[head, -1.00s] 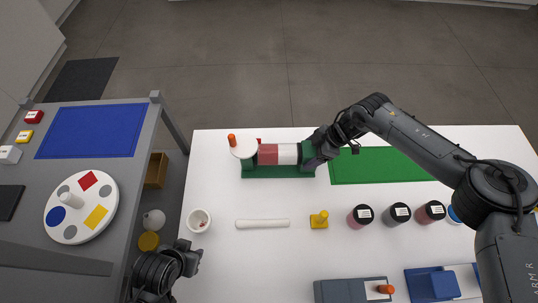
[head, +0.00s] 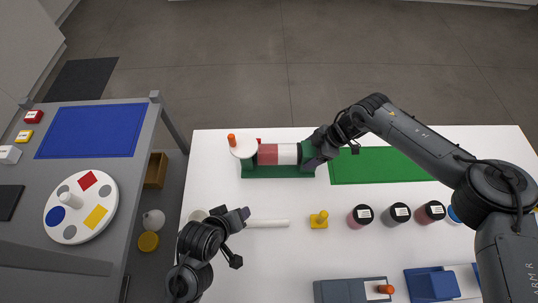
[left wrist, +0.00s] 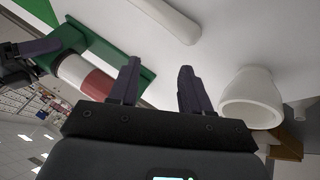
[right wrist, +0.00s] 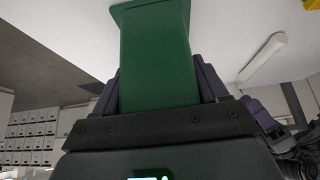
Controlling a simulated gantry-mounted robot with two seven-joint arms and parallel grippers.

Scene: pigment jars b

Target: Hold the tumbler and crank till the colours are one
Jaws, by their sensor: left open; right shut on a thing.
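The tumbler (head: 278,154) has a red part and a white part and lies level in a green stand (head: 278,172) at the back of the white table. Its crank is a white disc (head: 242,147) with an orange knob (head: 231,138) at the left end. My right gripper (head: 314,152) is shut on the stand's right end; the right wrist view shows the green block (right wrist: 155,60) between its fingers. My left gripper (head: 240,232) is open and empty over the table's front left, and its two fingers (left wrist: 157,85) show apart in the left wrist view.
A white bowl (left wrist: 250,98) is near my left gripper, mostly covered by it in the head view. A white rod (head: 268,223), a yellow piece (head: 319,219) and several labelled jars (head: 398,214) stand in front. A green mat (head: 385,166) lies under my right arm.

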